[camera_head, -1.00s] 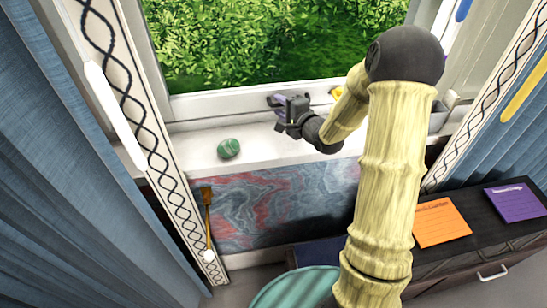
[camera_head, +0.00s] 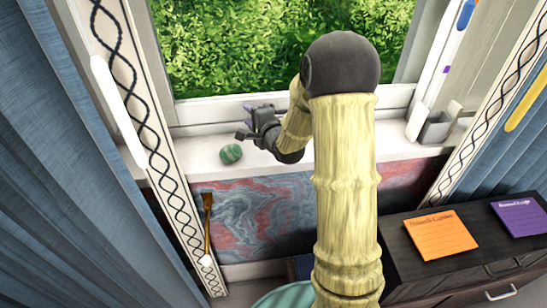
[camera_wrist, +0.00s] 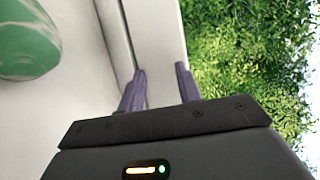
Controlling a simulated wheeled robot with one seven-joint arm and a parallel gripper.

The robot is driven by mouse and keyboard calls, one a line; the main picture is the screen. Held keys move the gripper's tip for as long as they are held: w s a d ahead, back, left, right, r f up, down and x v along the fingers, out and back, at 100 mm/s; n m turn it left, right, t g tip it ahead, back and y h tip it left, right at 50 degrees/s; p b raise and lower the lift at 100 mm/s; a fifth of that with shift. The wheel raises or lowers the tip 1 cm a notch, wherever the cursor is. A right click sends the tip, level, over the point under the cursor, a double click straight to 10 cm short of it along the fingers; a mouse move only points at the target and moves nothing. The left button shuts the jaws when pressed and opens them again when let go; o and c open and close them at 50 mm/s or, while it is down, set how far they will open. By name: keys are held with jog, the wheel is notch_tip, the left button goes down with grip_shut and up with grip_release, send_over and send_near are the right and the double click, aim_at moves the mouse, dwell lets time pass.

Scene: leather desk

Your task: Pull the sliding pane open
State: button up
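The window pane (camera_head: 290,50) shows greenery outside, above a white lower rail (camera_head: 300,108). My gripper (camera_head: 244,121) is over the sill near the left part of that rail. In the wrist view, its two purple fingers (camera_wrist: 160,80) are apart with nothing held between them. A white frame strip (camera_wrist: 158,45) runs ahead of the fingertips, with the glass and greenery on its right. I cannot tell whether the fingers touch the frame. My arm hides part of the pane and rail in the head view.
A green stone (camera_head: 231,153) lies on the white sill just left of my gripper; it also shows in the wrist view (camera_wrist: 25,40). A grey box (camera_head: 436,128) stands at the sill's right. Blue curtains (camera_head: 50,180) flank the window. A dark cabinet (camera_head: 400,260) is at lower right.

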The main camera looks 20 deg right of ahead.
jog(key=shift+a, duration=0.35)
jog(key=shift+s+a, duration=0.1)
jog(key=shift+a, duration=0.05)
jog(key=s+d+r+n+g+h+p, duration=0.1)
jog(key=s+d+r+n+g+h, duration=0.15)
jog(key=s, duration=0.65)
jog(key=s+d+r+n+g+h+p, duration=0.1)
jog(key=s+d+r+n+g, duration=0.15)
jog(key=s, duration=0.65)
jog(key=s+a+r+n+g+p, duration=0.4)
jog(key=s+n+g+p, duration=0.2)
jog(key=p, duration=0.6)
jog(key=s+n, duration=0.2)
jog(key=n, duration=0.1)
jog(key=shift+s+r+n+g, duration=0.3)
jog(key=shift+s+n, duration=0.1)
